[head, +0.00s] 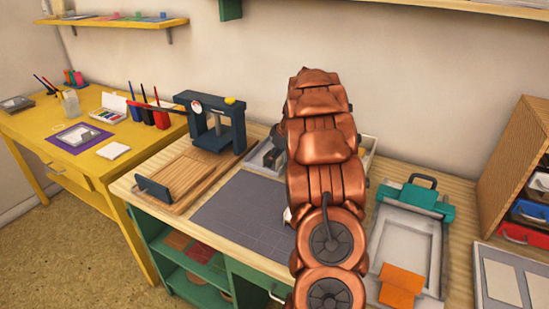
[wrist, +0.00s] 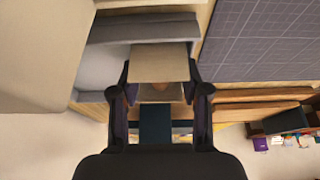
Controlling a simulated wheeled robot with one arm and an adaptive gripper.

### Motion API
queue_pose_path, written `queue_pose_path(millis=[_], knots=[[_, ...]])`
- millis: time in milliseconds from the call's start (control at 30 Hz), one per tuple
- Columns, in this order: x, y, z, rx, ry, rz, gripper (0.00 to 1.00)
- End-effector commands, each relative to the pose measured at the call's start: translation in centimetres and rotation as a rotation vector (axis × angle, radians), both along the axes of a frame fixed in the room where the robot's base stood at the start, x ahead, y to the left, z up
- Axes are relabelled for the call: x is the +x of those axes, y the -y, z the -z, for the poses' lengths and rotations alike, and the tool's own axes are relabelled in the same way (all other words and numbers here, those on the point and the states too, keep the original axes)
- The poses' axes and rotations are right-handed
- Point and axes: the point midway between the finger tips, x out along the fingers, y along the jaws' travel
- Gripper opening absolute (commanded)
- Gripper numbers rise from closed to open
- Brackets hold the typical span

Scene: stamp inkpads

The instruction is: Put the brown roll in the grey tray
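The brown roll (wrist: 160,63) shows in the wrist view as a tan, squarish shape between my fingertips. It fills the gap between the two dark fingers of my gripper (wrist: 160,90), which look closed against its sides. The grey tray (wrist: 105,70) lies behind and to the left of the roll in the wrist view, and the roll overlaps it in the picture. In the head view, a pale grey tray (head: 259,160) at the back of the bench is partly hidden by my copper arm. My gripper and the roll are hidden there.
A grey cutting mat (head: 235,215) lies on the bench, with a slatted wooden board (head: 180,178) and a dark blue press (head: 212,122) to its left. A metal tray with a teal clamp (head: 415,197) stands right. A yellow table (head: 60,125) stands far left.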

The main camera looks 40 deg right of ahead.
Motion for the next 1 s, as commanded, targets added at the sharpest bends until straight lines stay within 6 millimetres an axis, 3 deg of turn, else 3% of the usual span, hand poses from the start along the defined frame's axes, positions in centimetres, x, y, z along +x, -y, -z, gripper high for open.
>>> queue_pose_path(millis=[367, 800, 1000], knots=[[0.0, 0.0, -0.7, -0.001, 0.001, 0.000, 0.46], [-2.9, 0.9, -8.0, -0.002, 0.004, 0.000, 0.46], [-3.9, 1.2, -10.5, -0.003, 0.002, -0.002, 0.46]])
